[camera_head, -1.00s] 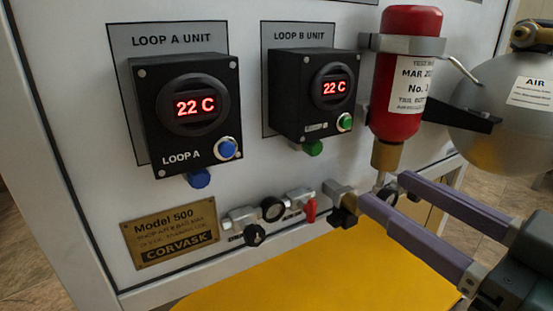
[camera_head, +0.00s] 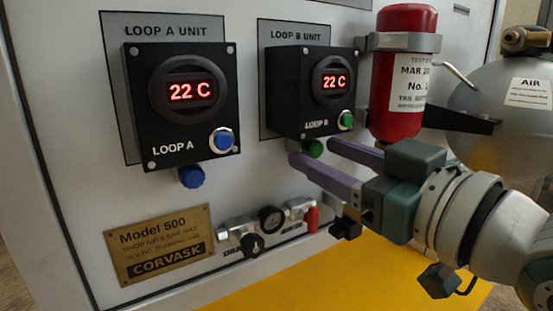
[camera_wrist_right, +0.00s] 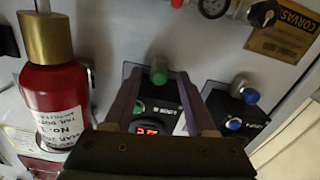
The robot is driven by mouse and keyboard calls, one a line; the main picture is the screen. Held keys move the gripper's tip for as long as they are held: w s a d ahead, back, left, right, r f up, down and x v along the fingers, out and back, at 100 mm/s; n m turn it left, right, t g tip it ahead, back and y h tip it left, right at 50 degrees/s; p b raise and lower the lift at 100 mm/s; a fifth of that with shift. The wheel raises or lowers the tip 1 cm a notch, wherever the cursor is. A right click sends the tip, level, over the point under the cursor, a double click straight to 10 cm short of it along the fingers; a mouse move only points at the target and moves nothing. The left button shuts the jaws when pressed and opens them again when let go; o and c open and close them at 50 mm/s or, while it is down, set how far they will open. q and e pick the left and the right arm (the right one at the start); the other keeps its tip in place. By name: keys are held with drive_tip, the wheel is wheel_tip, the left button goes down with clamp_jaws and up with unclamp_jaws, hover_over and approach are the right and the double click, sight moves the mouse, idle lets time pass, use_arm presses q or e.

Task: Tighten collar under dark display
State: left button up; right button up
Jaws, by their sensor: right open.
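The Loop A unit (camera_head: 178,105) and the Loop B unit (camera_head: 312,90) on the panel both show a lit red "22 C"; neither display is dark. A blue collar (camera_head: 191,176) sits under Loop A, and a green collar (camera_head: 313,148) under Loop B. My right gripper (camera_head: 313,151) is open, its purple fingers reaching up-left to the green collar, one on each side in this view. In the right wrist view the green collar (camera_wrist_right: 158,75) shows between the fingertips, with no clear contact. The blue collar (camera_wrist_right: 250,95) is off to the right there. My left gripper is not in view.
A red bottle (camera_head: 400,110) in a bracket hangs close above and right of my gripper, with a grey tank (camera_head: 500,110) beyond. A gauge (camera_head: 270,218) and valves with a red handle (camera_head: 312,218) lie below. A yellow surface (camera_head: 300,285) is under them.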

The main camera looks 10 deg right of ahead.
drive_tip(key=shift+c, duration=0.3)
clamp_jaws()
drive_tip(key=shift+r+p, duration=0.15)
drive_tip(key=shift+p, duration=0.15)
drive_tip(key=m+p, duration=0.1)
drive_tip(key=p, duration=0.1)
drive_tip(key=m+p, duration=0.2)
drive_tip(key=shift+r, duration=0.25)
drive_tip(key=shift+f+m+p, duration=0.25)
drive_tip(key=shift+m+p, duration=0.1)
drive_tip(key=shift+m, duration=0.45)
drive_tip(key=shift+f, duration=0.1)
